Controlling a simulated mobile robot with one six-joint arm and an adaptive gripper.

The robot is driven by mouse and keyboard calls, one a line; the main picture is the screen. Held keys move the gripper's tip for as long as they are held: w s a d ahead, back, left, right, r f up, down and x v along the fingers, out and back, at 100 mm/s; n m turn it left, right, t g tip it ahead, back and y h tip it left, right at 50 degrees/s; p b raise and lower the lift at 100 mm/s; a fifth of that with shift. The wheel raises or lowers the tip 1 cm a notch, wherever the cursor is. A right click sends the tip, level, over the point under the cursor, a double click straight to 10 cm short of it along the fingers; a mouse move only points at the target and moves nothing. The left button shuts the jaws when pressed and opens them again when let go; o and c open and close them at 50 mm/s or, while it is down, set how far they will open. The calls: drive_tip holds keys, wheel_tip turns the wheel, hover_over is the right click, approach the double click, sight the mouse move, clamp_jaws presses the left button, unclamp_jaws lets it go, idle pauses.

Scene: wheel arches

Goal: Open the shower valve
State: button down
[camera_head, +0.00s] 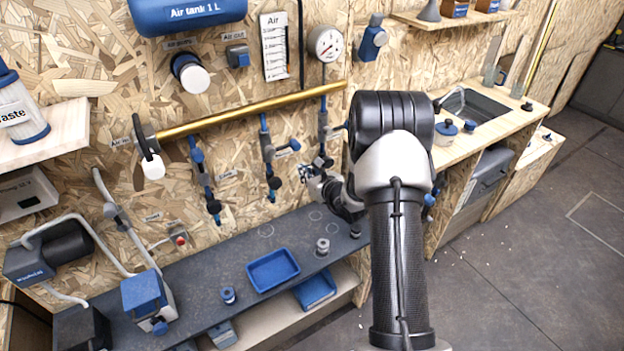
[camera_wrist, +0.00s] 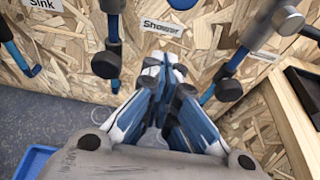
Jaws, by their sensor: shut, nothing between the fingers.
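The Shower label (camera_wrist: 163,26) is on the chipboard wall in the wrist view. A blue drop pipe with dark fittings (camera_wrist: 107,62) hangs just left of it. In the head view this appears to be the middle drop pipe (camera_head: 267,150) under the brass pipe, with a blue lever-like part (camera_head: 294,144) sticking out to its right. My gripper (camera_head: 305,173) is shut and empty, low in front of the wall, between the middle and right drop pipes. In the wrist view my closed fingers (camera_wrist: 164,72) point at the wall just below the label, apart from the pipe.
The Sink drop pipe (camera_head: 204,180) hangs to the left. Another drop pipe (camera_wrist: 228,88) hangs close on the right of my fingers. Below is a dark shelf (camera_head: 200,270) with a blue tray (camera_head: 273,270). A wooden side panel (camera_wrist: 285,130) stands at the right.

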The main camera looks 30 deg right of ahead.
drive_tip(key=w+r, duration=0.2)
drive_tip(key=r, duration=0.1)
drive_tip(key=shift+w+a+r, duration=0.1)
drive_tip(key=shift+w, duration=0.2)
drive_tip(key=shift+b, duration=0.3)
